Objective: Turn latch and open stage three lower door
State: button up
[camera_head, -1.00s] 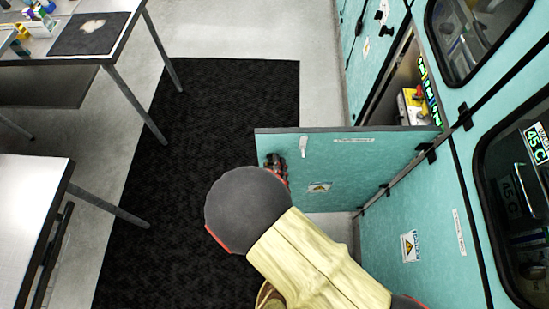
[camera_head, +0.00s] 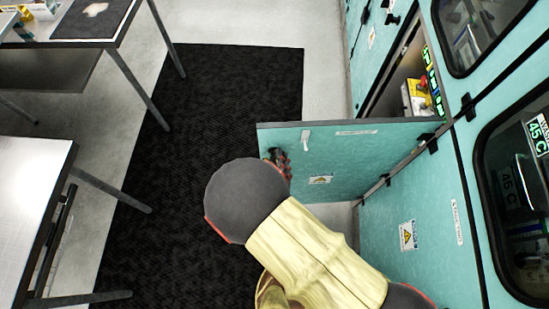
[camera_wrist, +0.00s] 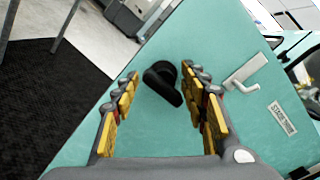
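The teal lower door (camera_head: 365,160) stands swung out from the cabinet in the head view, with its compartment open behind it. In the wrist view the door's face (camera_wrist: 175,125) fills the middle. A black knob-like latch (camera_wrist: 163,82) on it lies between the fingertips of my gripper (camera_wrist: 162,75). The fingers are spread, with visible gaps on both sides of the latch; I cannot tell whether either touches it. A white lever-shaped handle (camera_wrist: 243,75) sits right of the fingers and shows in the head view (camera_head: 306,138). My arm partly hides my gripper (camera_head: 277,160) there.
The open compartment holds a box with yellow and red parts (camera_head: 418,97). The teal cabinet (camera_head: 400,210) with dark windows runs along the right. Two tables stand at the left, one with a white top (camera_head: 30,200). A black floor mat (camera_head: 190,130) lies clear between.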

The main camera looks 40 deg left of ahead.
aim_at(272, 135)
jog(key=shift+r, duration=0.15)
notch_tip(272, 135, up, 10)
jog(key=shift+f, duration=0.1)
dwell(0.6)
dwell(0.6)
